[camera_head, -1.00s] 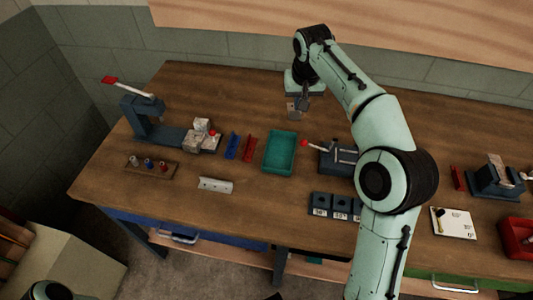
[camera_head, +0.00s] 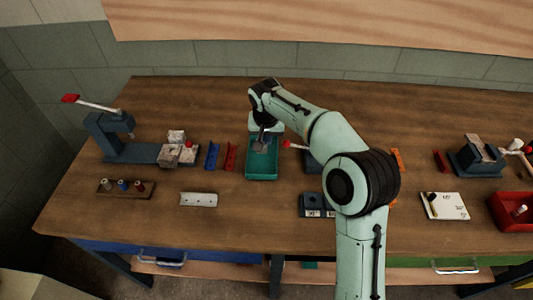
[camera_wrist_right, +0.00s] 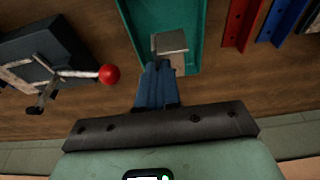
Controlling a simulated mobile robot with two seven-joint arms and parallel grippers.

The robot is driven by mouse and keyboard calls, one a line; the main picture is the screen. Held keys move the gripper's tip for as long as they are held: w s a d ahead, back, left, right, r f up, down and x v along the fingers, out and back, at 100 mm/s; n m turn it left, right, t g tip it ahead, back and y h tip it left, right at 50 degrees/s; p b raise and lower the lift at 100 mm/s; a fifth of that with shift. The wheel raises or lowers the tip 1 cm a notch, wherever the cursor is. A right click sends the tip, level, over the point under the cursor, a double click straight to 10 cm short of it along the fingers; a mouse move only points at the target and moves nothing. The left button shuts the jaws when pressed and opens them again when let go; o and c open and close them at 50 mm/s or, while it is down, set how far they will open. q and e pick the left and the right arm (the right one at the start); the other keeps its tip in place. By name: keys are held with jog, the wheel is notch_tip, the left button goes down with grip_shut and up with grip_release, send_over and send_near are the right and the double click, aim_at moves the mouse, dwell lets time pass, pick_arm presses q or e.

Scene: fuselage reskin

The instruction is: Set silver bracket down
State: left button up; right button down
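The silver bracket (camera_wrist_right: 171,42) is a small grey metal piece at the fingertips of my right gripper (camera_wrist_right: 157,68) in the right wrist view. The fingers are close together on it. In the head view my right gripper (camera_head: 261,138) is over the teal tray (camera_head: 262,172), near its far end, with the bracket (camera_head: 258,147) below the fingers. I cannot tell whether the bracket touches the tray floor. The tray (camera_wrist_right: 195,15) also shows behind the bracket in the wrist view. My left gripper is not in view.
Red (camera_head: 231,157) and blue (camera_head: 212,156) strips lie left of the tray. A red-knobbed clamp (camera_wrist_right: 45,60) stands close on its other side. A pale metal plate (camera_head: 199,200) lies in front on the wooden table (camera_head: 185,225). My arm hides part of the table.

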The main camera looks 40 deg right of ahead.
aim_at(267, 159)
jog(key=shift+f+b, duration=0.35)
jog(key=shift+f, duration=2.6)
jog(key=shift+f, duration=0.1)
jog(key=shift+f, duration=0.15)
jog(key=c, duration=1.3)
grip_release()
jog(key=shift+c, duration=0.2)
jog(key=shift+r, duration=0.6)
jog(key=p+v, duration=0.1)
jog(key=v, duration=1)
jog(key=shift+s, duration=0.2)
jog(key=shift+a+r, duration=0.1)
